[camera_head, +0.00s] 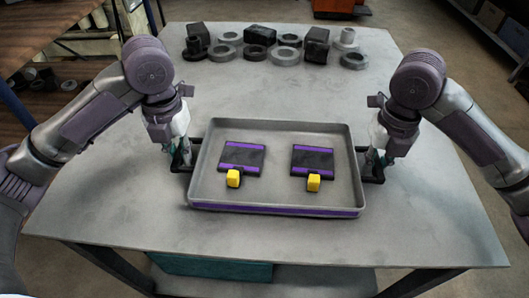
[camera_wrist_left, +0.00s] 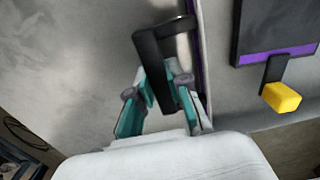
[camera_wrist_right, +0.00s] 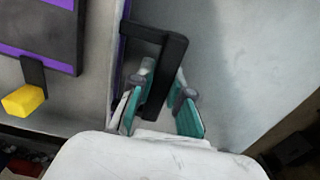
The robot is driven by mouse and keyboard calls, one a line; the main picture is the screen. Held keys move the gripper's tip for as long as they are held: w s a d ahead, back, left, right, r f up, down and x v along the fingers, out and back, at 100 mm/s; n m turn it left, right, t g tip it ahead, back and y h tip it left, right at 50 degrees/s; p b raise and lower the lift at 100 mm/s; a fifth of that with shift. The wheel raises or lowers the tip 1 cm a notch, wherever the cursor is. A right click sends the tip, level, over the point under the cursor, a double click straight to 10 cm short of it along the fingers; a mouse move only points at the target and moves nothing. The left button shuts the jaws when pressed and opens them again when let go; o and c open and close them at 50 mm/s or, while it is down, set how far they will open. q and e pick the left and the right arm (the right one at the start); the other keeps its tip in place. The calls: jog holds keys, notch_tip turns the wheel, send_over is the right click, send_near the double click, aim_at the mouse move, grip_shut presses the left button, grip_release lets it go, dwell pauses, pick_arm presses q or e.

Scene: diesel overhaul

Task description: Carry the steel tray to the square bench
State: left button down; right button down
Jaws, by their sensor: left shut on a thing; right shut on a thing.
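The steel tray (camera_head: 275,192) is a grey rectangular pan with a purple stripe along its front, level on or just above a grey bench (camera_head: 430,215); I cannot tell whether it touches. Inside lie two dark pads with purple edges, a left pad (camera_head: 242,160) and a right pad (camera_head: 312,162), each with a yellow block at its front. My left gripper (camera_head: 183,160) is shut on the tray's left black handle, which shows in the left wrist view (camera_wrist_left: 160,65). My right gripper (camera_head: 374,165) is shut on the right black handle, seen in the right wrist view (camera_wrist_right: 165,75).
Several dark rings and blocks (camera_head: 272,47) stand along the bench's far edge. A wooden shelf (camera_head: 40,40) with parts is at the far left. Bins (camera_head: 512,35) stand at the far right. A teal box (camera_head: 215,267) is under the bench. The bench top around the tray is clear.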

pick_arm(q)
jog(key=shift+a+f, duration=0.1)
jog(key=shift+f, duration=0.35)
pick_arm(e)
jog(key=shift+d+f, duration=0.1)
jog(key=shift+f, duration=0.35)
pick_arm(q)
jog(key=c, duration=1.1)
grip_release()
jog(key=shift+r, duration=0.2)
pick_arm(e)
jog(key=c, duration=1.1)
grip_release()
jog(key=shift+r, duration=0.2)
pick_arm(q)
jog(key=shift+r, duration=0.1)
pick_arm(e)
jog(key=shift+r, duration=0.1)
pick_arm(q)
notch_tip(320, 180, up, 12)
pick_arm(e)
notch_tip(320, 180, up, 12)
jog(key=shift+f, duration=0.1)
